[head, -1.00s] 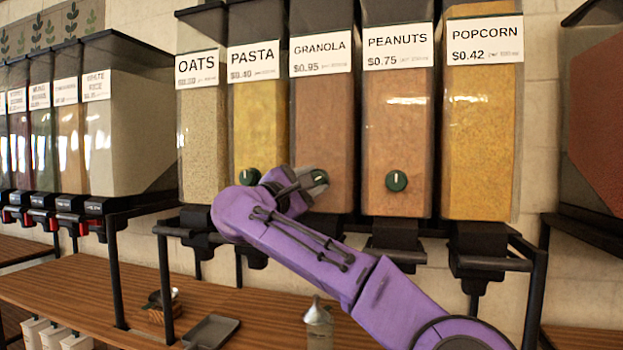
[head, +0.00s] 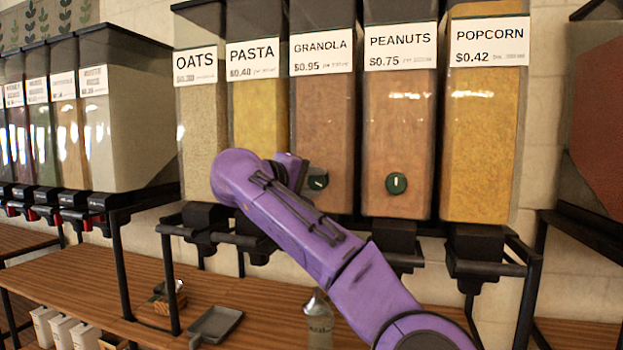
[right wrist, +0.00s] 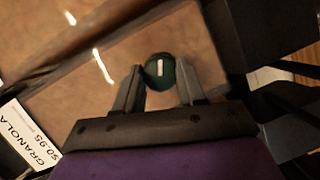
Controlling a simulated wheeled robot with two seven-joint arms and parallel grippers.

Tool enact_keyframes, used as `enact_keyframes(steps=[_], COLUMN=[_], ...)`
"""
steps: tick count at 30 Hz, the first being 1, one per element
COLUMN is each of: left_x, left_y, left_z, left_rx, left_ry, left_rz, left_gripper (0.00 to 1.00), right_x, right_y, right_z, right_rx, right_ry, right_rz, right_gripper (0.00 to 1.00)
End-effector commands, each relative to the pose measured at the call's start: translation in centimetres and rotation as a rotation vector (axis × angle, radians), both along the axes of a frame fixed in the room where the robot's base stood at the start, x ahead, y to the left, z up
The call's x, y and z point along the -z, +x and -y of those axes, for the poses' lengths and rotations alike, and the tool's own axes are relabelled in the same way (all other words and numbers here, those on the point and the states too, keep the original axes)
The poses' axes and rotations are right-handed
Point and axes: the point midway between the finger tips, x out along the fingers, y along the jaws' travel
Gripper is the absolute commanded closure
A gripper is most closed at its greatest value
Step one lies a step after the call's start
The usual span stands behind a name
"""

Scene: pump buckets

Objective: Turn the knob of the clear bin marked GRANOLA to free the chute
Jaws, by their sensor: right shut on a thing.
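The clear GRANOLA bin (head: 322,120) is the middle one of the large row in the head view, filled with brown granola. Its label (right wrist: 30,140) shows at the lower left of the right wrist view. Its round dark green knob (head: 318,182) is low on the front, with the pale mark tilted. My right gripper (head: 306,177) is at the knob, partly hidden by my purple arm. In the right wrist view, the fingers of my right gripper (right wrist: 160,88) are shut on the knob (right wrist: 160,71), one on each side. The chute is mostly hidden. My left gripper is out of view.
The PEANUTS bin (head: 399,130) stands close on the right, its knob (head: 396,183) with an upright mark. The PASTA bin (head: 258,110) is close on the left, its knob hidden by my arm. A bottle (head: 319,320) and a tray (head: 215,323) are on the wooden shelf below.

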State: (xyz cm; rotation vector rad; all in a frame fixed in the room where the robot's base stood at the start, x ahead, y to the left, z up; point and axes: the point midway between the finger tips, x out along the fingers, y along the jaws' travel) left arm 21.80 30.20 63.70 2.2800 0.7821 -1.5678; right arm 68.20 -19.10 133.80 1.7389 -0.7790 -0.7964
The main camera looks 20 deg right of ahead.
Motion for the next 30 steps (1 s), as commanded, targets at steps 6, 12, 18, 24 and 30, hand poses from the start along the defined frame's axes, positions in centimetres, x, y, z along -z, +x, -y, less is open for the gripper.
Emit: enact_keyframes(steps=[6,12,18,24,30], left_x=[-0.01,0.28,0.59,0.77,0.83], left_y=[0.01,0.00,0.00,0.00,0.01], left_z=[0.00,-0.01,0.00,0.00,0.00], left_rx=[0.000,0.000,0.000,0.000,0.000], left_ry=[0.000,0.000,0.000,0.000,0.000], left_rz=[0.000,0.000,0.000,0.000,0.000], left_gripper=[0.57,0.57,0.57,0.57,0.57], right_x=[-0.02,-0.01,-0.11,-0.17,-0.20], right_y=[-0.02,-0.05,-0.09,-0.12,-0.11], right_z=[0.02,0.10,0.14,0.15,0.15], right_rx=[-0.001,-0.001,-0.001,-0.001,-0.002], right_ry=[0.165,0.300,0.400,0.462,0.489], right_rz=[0.110,0.200,0.269,0.311,0.330], right_gripper=[0.91,0.91,0.91,0.91,0.91])
